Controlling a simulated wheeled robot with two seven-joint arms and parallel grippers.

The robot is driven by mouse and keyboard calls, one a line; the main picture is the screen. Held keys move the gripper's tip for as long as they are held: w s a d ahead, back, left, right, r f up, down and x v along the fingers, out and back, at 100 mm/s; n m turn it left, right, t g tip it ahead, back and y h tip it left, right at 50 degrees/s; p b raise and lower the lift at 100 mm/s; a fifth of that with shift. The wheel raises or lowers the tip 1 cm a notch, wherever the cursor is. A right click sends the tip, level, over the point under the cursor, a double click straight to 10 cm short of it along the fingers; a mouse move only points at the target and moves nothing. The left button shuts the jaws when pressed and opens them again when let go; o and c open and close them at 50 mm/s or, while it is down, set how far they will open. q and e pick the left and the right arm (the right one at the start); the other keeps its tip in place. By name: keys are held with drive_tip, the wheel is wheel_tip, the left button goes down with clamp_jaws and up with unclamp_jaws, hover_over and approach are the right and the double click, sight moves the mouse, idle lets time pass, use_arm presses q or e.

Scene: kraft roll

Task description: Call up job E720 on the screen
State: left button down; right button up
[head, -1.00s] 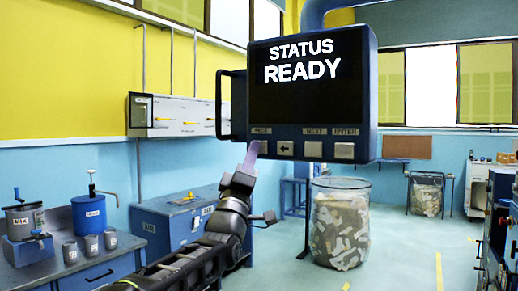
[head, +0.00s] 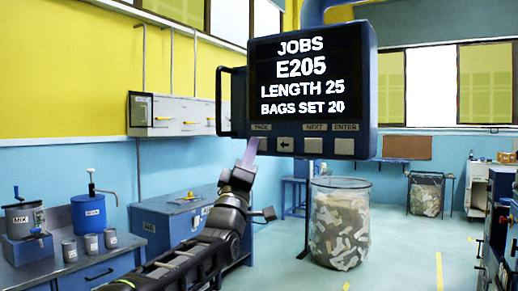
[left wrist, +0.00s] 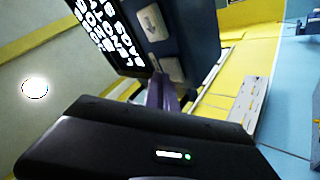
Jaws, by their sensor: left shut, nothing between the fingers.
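The screen (head: 308,75) hangs in a dark blue housing and reads "JOBS", "E205", "LENGTH 25", "BAGS SET 20". Below it is a row of buttons: an arrow button (head: 285,145), a button under NEXT (head: 314,146) and one under ENTER (head: 344,146). The PAGE label (head: 261,127) is at the row's left end, and the button below it is mostly hidden behind my left gripper (head: 251,147). That gripper is shut and empty, its tips at or just in front of that button; I cannot tell if they touch. The left wrist view shows the fingers (left wrist: 162,92) beside the button row. My right gripper is not in view.
A handle (head: 224,102) sticks out at the housing's left side. A clear bin of scraps (head: 340,225) stands below. A blue cabinet (head: 170,222) and a bench with cans (head: 90,243) are at the left.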

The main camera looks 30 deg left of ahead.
use_arm(q)
drive_tip(key=shift+s, duration=0.4)
drive_tip(key=shift+b, duration=0.35)
drive_tip(key=s+b, duration=0.4)
drive_tip(key=s, duration=0.1)
idle(0.8)
